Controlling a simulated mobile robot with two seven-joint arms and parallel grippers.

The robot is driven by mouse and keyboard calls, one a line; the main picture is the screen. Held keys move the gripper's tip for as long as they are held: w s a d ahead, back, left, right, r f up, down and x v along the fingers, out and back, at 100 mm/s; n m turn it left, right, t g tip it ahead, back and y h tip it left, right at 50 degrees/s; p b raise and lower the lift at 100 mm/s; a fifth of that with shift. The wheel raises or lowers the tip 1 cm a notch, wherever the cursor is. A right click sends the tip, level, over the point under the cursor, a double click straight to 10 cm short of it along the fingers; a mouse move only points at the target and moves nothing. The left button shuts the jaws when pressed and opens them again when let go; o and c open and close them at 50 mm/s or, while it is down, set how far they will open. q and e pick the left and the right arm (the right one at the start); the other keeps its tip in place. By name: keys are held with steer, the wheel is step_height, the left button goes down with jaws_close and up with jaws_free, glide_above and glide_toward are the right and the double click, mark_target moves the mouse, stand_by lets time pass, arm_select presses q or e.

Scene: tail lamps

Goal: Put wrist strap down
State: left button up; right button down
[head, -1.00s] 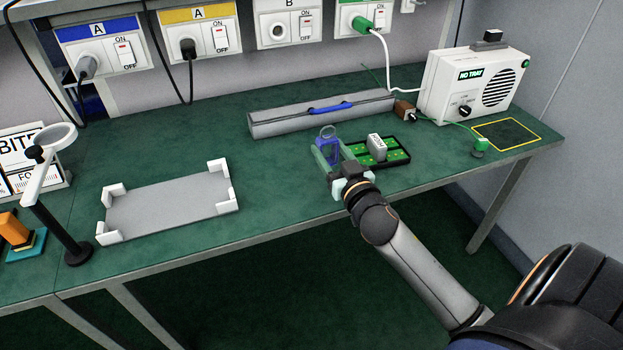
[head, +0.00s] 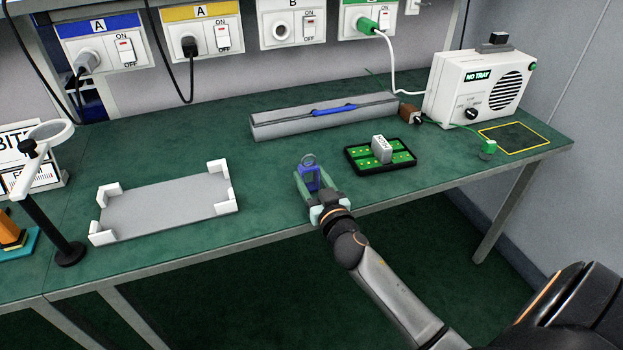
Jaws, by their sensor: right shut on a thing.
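The blue wrist strap (head: 313,179), with a thin ring at its top, is between the fingers of my right gripper (head: 312,185). My right gripper is shut on it, over the green bench near the front edge. I cannot tell whether the strap touches the bench top. My left gripper is not in view.
A black tray with a green board (head: 401,158) and a grey block (head: 381,148) lies right of the gripper. A grey long case (head: 290,125) is behind it. A grey plate with white corners (head: 165,208) lies left. A white speaker box (head: 478,90) stands far right. Bench (head: 265,190) is clear between plate and gripper.

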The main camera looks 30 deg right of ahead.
steer(key=shift+f, duration=0.2)
steer(key=shift+c, duration=1.1)
jaws_free()
steer(key=shift+r, duration=0.1)
steer(key=shift+r, duration=0.2)
steer(key=shift+s+a+f, duration=0.1)
steer(key=shift+s+f, duration=0.05)
steer(key=shift+s, duration=0.2)
steer(key=v, duration=1.1)
steer(key=s+a+f+n+g+y, duration=0.2)
steer(key=s+a+f+g+y, duration=0.1)
steer(key=s+a+f, duration=0.3)
steer(key=s+a+f+n+g+y, duration=0.3)
steer(key=s+a+f, duration=0.4)
steer(key=a+f, duration=0.4)
step_height(320, 180, down, 3)
steer(key=shift+r+n+g+y, duration=0.25)
steer(key=shift+g+y, duration=0.55)
steer(key=shift+g, duration=0.4)
